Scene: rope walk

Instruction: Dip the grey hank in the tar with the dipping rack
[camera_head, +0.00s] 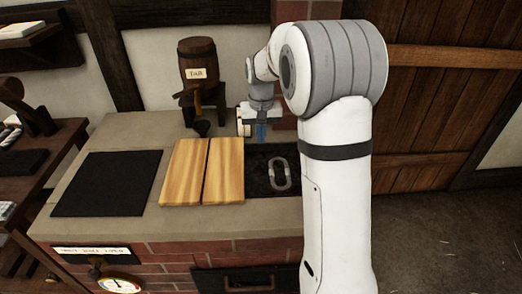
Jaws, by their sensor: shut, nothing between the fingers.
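My gripper (262,133) is shut and empty, its blue fingertips pointing down above the back edge of the dark opening (257,184) in the stone counter. A grey oval loop (280,173) shows in that opening, in front of my gripper and apart from it. It may be the grey hank; I cannot tell whether it lies in tar or on a rack. No dipping rack can be made out clearly. My arm hides the right side of the opening.
Two wooden boards (187,173) lie left of the opening. A barrel labelled tar (198,62) stands behind them, with a dark ladle-like thing (202,127) below. A black plate (107,183) lies at left. Shelves stand far left; a gauge (120,285) is on the brick front.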

